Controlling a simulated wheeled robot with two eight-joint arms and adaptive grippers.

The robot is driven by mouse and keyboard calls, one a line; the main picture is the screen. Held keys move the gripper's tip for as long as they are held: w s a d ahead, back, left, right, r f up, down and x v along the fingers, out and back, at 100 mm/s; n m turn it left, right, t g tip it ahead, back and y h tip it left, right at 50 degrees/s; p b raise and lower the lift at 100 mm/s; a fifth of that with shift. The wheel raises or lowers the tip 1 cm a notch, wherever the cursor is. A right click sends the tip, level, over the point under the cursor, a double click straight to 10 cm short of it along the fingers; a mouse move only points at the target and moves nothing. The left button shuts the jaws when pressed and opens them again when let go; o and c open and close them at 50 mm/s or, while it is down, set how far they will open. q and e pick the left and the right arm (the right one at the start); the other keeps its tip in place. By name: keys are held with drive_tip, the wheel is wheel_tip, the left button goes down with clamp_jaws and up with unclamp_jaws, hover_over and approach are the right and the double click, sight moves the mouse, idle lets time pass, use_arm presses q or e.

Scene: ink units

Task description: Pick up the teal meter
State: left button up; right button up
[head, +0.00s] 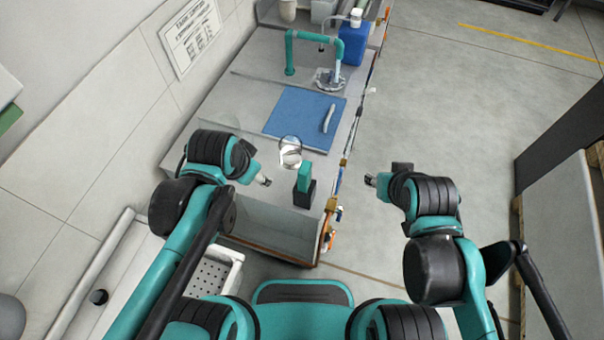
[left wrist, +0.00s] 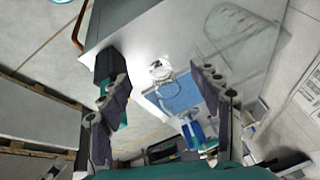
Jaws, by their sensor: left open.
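The teal meter (head: 305,175) stands near the front of the grey worktop, its teal upper part above a dark base. In the left wrist view, a dark block with a teal edge, apparently the meter (left wrist: 104,64), is partly hidden behind the left finger. My left gripper (head: 265,180) is left of the meter and apart from it in the head view. Its spread fingers (left wrist: 160,85) are open and empty in the left wrist view. My right gripper (head: 370,179) is over the floor, right of the worktop. Its jaws are too small to read.
A clear round vessel with white contents (head: 290,153) stands just behind the meter. A blue mat (head: 290,120) bears a pale slim object (head: 329,119). A teal stand (head: 311,36) and blue container (head: 354,47) are farther back. Open floor lies to the right.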

sight(305, 174)
use_arm(q)
drive_tip(key=w+d+r+m+g+p, duration=0.1)
drive_tip(key=d+m+p, duration=0.3)
drive_tip(key=d+r+m+g+p, duration=0.1)
drive_tip(key=d+m+g+p, duration=0.1)
drive_tip(key=d+m+p, duration=0.1)
drive_tip(key=w+d+r+m+g+p, duration=0.1)
drive_tip(key=d+m+p, duration=0.3)
drive_tip(key=m, duration=0.3)
drive_tip(key=shift+w+d+g+y+p, duration=0.3)
drive_tip(key=shift+d, duration=0.4)
drive_tip(key=shift+s+d+f+m, duration=0.1)
drive_tip(key=shift+d+f+m, duration=0.05)
drive_tip(key=shift+d+m, duration=0.15)
drive_tip(key=shift+f, duration=0.4)
wheel_tip(305, 174, down, 7)
drive_tip(key=shift+a+f+b, duration=0.1)
drive_tip(key=shift+a+b, duration=0.05)
drive_tip(key=shift+b, duration=0.6)
drive_tip(key=c, duration=1.3)
